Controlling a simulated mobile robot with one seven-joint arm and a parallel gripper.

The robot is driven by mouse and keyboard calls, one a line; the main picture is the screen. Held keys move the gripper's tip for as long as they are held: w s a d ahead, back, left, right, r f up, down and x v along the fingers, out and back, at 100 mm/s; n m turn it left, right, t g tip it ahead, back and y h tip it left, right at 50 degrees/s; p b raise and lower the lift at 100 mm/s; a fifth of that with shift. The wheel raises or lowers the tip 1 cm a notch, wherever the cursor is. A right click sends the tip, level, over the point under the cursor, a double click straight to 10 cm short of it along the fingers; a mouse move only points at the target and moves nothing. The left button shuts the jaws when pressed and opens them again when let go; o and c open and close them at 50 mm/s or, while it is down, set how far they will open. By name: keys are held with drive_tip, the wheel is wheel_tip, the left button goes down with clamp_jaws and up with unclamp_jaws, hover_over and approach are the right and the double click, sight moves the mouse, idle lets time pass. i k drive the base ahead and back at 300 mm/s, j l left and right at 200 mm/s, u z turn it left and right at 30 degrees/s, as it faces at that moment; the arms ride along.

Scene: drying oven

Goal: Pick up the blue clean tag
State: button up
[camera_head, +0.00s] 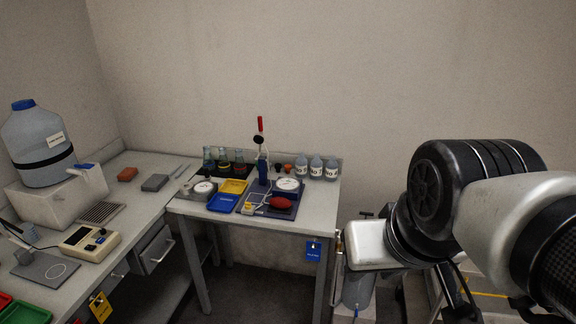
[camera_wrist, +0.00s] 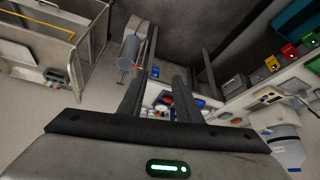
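The blue tag (camera_head: 313,251) hangs at the front right edge of the small table in the head view, facing outward, with small print too blurred to read. My gripper (camera_wrist: 160,80) shows in the wrist view with its two dark fingers apart and nothing between them. It is away from the tag; the fingers point toward the distant table area. A small blue patch (camera_wrist: 155,72) lies near the fingertips' line of sight, but I cannot tell whether it is the tag. In the head view my gripper cannot be made out.
The small table (camera_head: 186,207) holds a blue tray (camera_head: 222,203), a yellow tray (camera_head: 233,186), bottles (camera_head: 316,167) and a red bulb (camera_head: 281,203). A yellow tag (camera_head: 100,307) hangs on the left bench (camera_head: 128,219). A railed cart (camera_wrist: 70,50) stands at upper left in the wrist view.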

sight(314, 254)
drive_tip(key=i+j, duration=0.15)
drive_tip(key=i, duration=0.3)
drive_tip(key=i+j, duration=0.15)
drive_tip(key=i, duration=0.35)
drive_tip(key=i+j, duration=0.2)
drive_tip(key=i, duration=0.25)
